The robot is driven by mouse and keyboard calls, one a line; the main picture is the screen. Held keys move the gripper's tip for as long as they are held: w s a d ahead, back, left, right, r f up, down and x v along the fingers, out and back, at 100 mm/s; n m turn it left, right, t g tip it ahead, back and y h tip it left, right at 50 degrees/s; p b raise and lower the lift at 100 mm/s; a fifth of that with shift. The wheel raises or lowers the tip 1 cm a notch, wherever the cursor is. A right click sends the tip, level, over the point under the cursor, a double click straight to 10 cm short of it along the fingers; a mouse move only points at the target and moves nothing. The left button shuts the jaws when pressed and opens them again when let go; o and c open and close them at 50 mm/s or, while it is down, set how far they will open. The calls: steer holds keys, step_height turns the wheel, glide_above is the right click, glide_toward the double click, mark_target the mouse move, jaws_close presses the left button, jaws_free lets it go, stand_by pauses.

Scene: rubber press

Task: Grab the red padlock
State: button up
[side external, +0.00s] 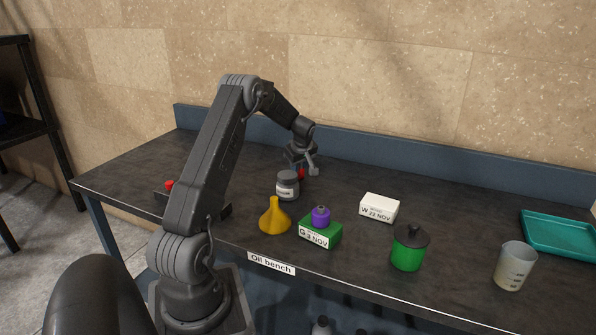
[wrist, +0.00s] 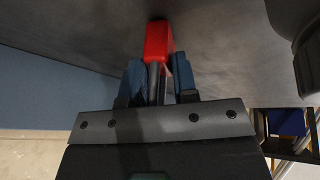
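The red padlock (side external: 301,173) is low beside the grey jar, partly hidden by my gripper, in the side view. In the wrist view its red body (wrist: 159,42) lies just beyond the fingertips, with its grey shackle (wrist: 154,80) running back between the fingers. My gripper (wrist: 159,76) points down at the padlock, one dark blue finger on each side of the shackle. Whether the fingers press on it or stand slightly apart cannot be told. My gripper (side external: 303,168) also shows in the side view, close above the bench.
A grey jar (side external: 288,186) stands close in front of my gripper. On the bench (side external: 455,280) are a yellow funnel (side external: 275,217), a green box (side external: 321,233) with a purple item (side external: 320,215) on top, a white box (side external: 379,207), a green canister (side external: 407,254), a beaker (side external: 513,267) and a teal tray (side external: 562,250).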

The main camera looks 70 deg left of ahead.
jaws_close()
steer(key=shift+r, duration=0.1)
steer(key=shift+r, duration=0.25)
step_height(320, 180, up, 4)
steer(key=shift+f, duration=0.1)
steer(key=s+a+r, duration=0.2)
steer(key=s+r, duration=0.4)
steer(key=s, duration=0.5)
steer(key=shift+s+r, duration=0.25)
